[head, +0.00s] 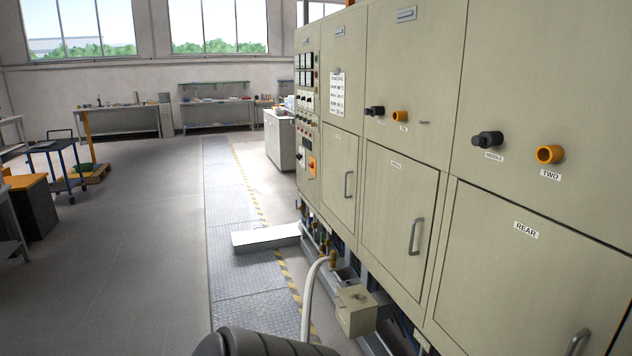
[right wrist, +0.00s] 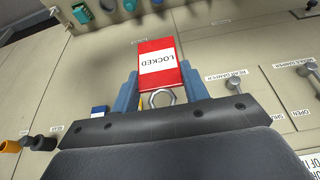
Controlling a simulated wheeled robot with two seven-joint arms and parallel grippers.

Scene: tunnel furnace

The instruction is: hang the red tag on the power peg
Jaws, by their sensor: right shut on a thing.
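The red tag (right wrist: 158,48) with a white "LOCKED" label shows in the right wrist view, with a metal ring (right wrist: 162,98) at its near end. My right gripper (right wrist: 160,84) has its blue fingers on either side of the tag and is shut on it. The tag is in front of a beige panel; I cannot tell the gap between them. I cannot pick out the power peg in either view. In the head view neither gripper shows.
Beige cabinets (head: 400,205) line the right side, with black knobs (head: 487,139), orange rings (head: 550,154) and a switch panel (head: 309,100). In the right wrist view, a damper lever (right wrist: 235,87) stands right of the tag. The floor (head: 130,230) at left is open.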

